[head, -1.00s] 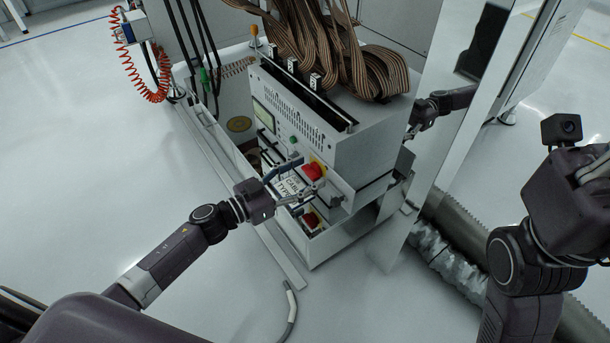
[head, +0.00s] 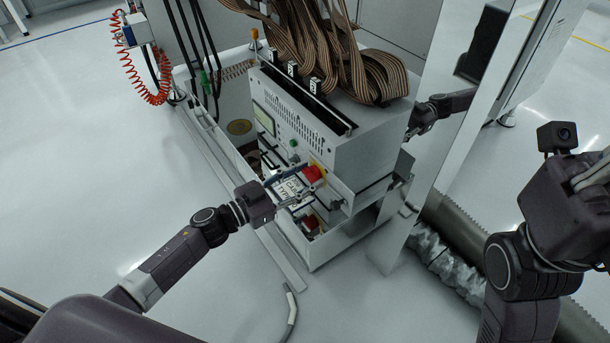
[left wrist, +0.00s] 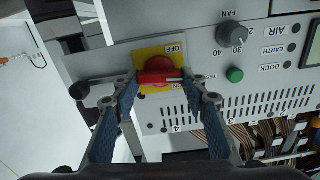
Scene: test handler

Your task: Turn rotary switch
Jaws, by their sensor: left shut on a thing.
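The rotary switch (left wrist: 158,78) is a red knob with a bar handle on a yellow plate marked OFF and ON. In the left wrist view its bar lies roughly level between my left gripper's fingertips (left wrist: 160,82). The switch also shows as a red knob (head: 313,173) on the machine's front in the head view. My left gripper (head: 308,185) is shut on the switch there, partly covering it. My right arm (head: 540,240) is at the right edge of the head view; its gripper's fingers are cut off or unclear.
A black FAN knob (left wrist: 232,38) and a green button (left wrist: 235,75) sit beside the switch. Brown ribbon cables (head: 370,75) hang over the machine.

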